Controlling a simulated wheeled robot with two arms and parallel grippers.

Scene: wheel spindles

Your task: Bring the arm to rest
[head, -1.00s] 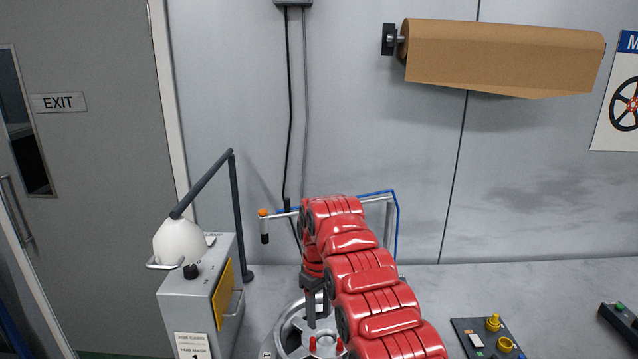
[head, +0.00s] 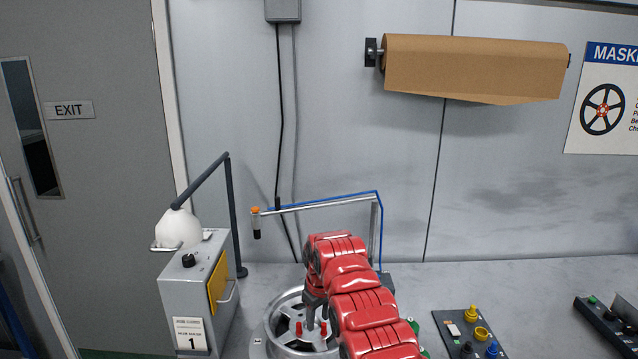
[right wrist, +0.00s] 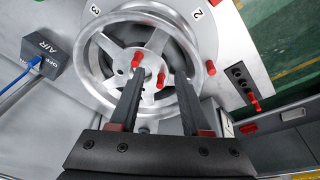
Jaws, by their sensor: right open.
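My right arm is red and reaches from the bottom of the head view to a silver spoked wheel (head: 272,325). My right gripper (head: 311,318) is over the wheel and partly hidden by the arm. In the right wrist view, its two dark fingers (right wrist: 160,88) are apart, with nothing held between them. The wheel (right wrist: 100,75) lies flat below them, with red pins (right wrist: 137,58) standing at its middle. Another red pin (right wrist: 161,80) shows between the fingertips. I cannot tell whether the fingers touch the wheel. My left gripper is not in view.
A grey box with a lamp (head: 178,228) stands left of the wheel. A metal rail with a blue hose (head: 330,199) rises behind it. A control panel with knobs (head: 468,335) is at the right. A grey AIR block (right wrist: 45,55) sits beside the wheel.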

